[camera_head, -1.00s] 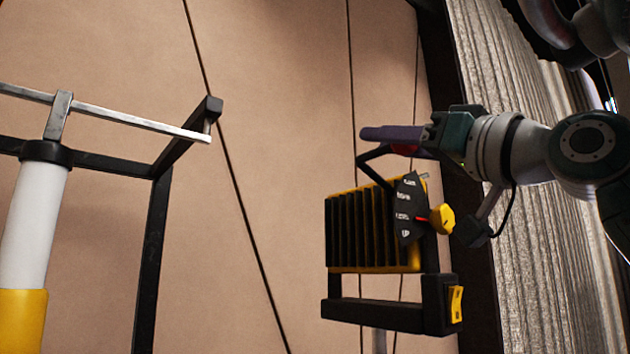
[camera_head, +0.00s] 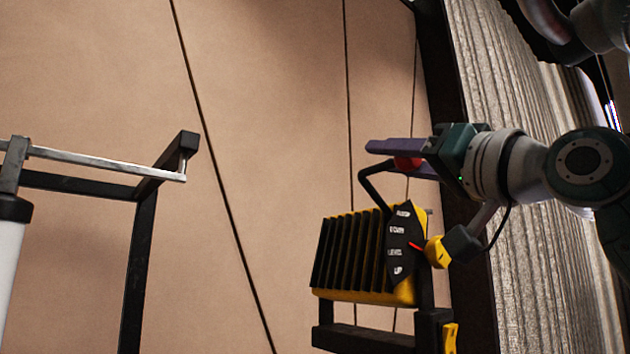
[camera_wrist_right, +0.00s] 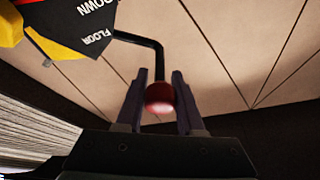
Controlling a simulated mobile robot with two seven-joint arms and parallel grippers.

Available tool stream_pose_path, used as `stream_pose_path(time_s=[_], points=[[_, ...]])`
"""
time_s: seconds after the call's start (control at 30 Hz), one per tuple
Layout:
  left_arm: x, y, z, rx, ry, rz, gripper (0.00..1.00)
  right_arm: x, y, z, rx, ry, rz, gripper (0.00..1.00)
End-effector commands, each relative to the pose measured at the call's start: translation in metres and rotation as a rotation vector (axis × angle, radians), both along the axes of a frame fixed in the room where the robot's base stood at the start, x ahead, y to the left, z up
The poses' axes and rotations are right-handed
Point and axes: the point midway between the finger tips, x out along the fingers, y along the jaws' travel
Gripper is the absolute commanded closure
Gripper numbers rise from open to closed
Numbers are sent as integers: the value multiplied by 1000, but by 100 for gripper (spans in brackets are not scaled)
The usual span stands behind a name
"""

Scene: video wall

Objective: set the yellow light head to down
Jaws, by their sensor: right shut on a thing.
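The yellow light head (camera_head: 365,297), with black fins, sits in a black bracket (camera_head: 362,339) and looks slightly tilted. Its black label plate (camera_head: 398,258) reads FLOOR, DOWN, LEVEL, UP from top to bottom. The red pointer (camera_head: 415,246) lies between DOWN and LEVEL, nearer LEVEL. A bent black handle (camera_head: 373,182) rises from the head and ends in a red ball (camera_head: 407,162). My right gripper (camera_head: 390,156) is shut on this ball; the right wrist view shows the ball (camera_wrist_right: 160,97) between both fingers. My left gripper is not in view.
A yellow knob (camera_head: 437,252) sits beside the label plate, just below my right wrist. A black frame with a metal bar (camera_head: 110,164) and a white post (camera_head: 8,265) stand at left. A corrugated panel (camera_head: 500,90) is behind my right arm. Free space lies between frame and light head.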

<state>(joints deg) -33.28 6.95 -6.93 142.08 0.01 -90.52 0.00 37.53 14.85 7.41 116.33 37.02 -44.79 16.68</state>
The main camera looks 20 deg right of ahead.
Motion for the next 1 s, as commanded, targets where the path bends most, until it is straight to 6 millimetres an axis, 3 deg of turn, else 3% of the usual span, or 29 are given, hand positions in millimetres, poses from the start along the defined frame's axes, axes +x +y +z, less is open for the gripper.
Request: stream_pose_path(time_s=[0.03, 0.13, 0.53, 0.57, 0.8, 1.0], points=[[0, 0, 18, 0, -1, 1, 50, 3, -4, 13, 46, 23, 2, 100], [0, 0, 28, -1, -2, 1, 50, 7, -14, 16, 119, 54, 1, 100], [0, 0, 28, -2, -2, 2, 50, 9, -19, 13, 164, 69, 4, 100], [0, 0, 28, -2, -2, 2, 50, 9, -19, 13, 164, 69, 4, 61], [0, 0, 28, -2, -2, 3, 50, 9, -20, 13, 162, 69, 1, 34], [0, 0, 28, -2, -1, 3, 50, 9, -20, 13, 161, 68, -1, 34]])
